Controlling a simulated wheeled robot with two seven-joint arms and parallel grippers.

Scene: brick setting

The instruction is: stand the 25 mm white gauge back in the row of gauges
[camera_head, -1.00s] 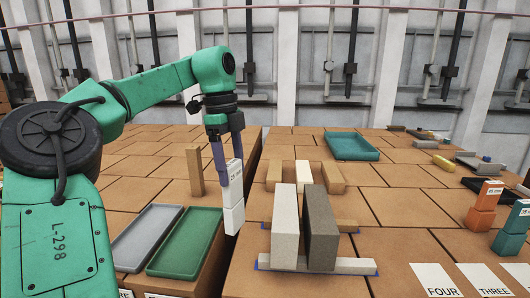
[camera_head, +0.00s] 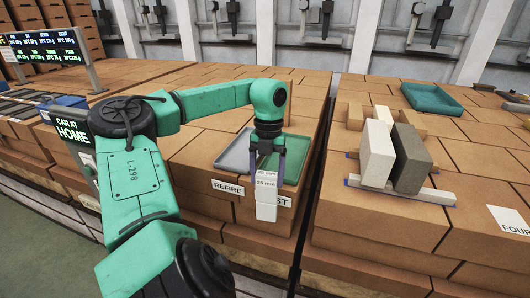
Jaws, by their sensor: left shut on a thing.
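The 25 mm white gauge (camera_head: 266,196) is a stepped white block with "25 mm" printed near its top. My left gripper (camera_head: 266,168) is shut on its upper end. The gauge hangs upright below the fingers, in front of the brick stack's front face, and covers part of a label there. The row of gauges is not in view now. My right gripper is not in view.
A grey tray (camera_head: 234,152) and a green tray (camera_head: 297,148) lie behind the gripper. A "REFIRE" label (camera_head: 227,188) is on the front face. Right of a gap, white (camera_head: 377,153) and dark grey (camera_head: 411,158) blocks stand. A teal tray (camera_head: 433,98) lies further back.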

